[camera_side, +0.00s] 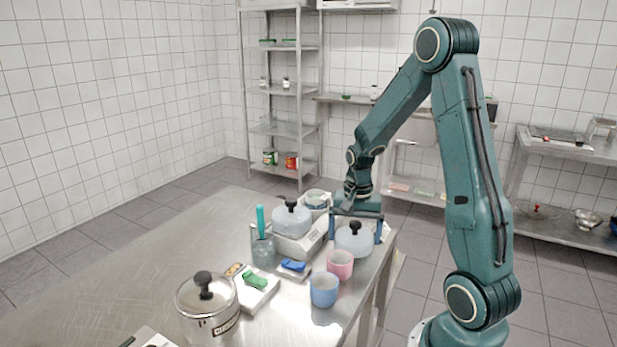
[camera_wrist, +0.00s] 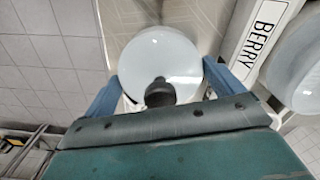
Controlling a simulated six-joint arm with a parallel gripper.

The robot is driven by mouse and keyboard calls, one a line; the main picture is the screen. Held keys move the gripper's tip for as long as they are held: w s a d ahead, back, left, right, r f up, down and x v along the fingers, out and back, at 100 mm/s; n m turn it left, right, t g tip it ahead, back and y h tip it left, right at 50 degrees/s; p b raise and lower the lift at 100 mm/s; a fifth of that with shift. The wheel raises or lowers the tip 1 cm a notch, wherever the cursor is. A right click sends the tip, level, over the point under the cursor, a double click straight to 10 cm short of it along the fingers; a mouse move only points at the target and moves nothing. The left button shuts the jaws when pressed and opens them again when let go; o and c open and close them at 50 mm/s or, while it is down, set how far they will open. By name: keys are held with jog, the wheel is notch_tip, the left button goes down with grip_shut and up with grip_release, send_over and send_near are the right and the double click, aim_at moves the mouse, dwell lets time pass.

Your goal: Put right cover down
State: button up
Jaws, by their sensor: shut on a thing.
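The right cover (camera_side: 354,243) is a pale grey-blue dome with a black knob. My gripper (camera_side: 356,236) is around it, with one blue finger on each side. In the wrist view the cover (camera_wrist: 160,58) sits between the two fingers of my gripper (camera_wrist: 162,75), its knob toward the palm. My gripper is shut on the cover's sides. The cover looks upright, low over the table's right edge; its underside is hidden, so I cannot tell whether it touches the table. A similar cover (camera_side: 291,219) sits to the left on a white base.
A pink cup (camera_side: 340,264) stands close in front of the held cover, with a blue cup (camera_side: 323,290) nearer. A white BERRY-labelled base (camera_wrist: 258,38) lies beside it. A steel pot (camera_side: 207,305) stands front left. The table's left part (camera_side: 130,270) is clear.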

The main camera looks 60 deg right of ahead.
aim_at(355, 223)
jog(key=shift+f, duration=0.5)
jog(key=shift+f, duration=0.1)
jog(key=o, duration=0.7)
jog(key=shift+c, duration=0.2)
notch_tip(355, 223, up, 12)
jog(key=shift+r, duration=0.15)
dwell(0.5)
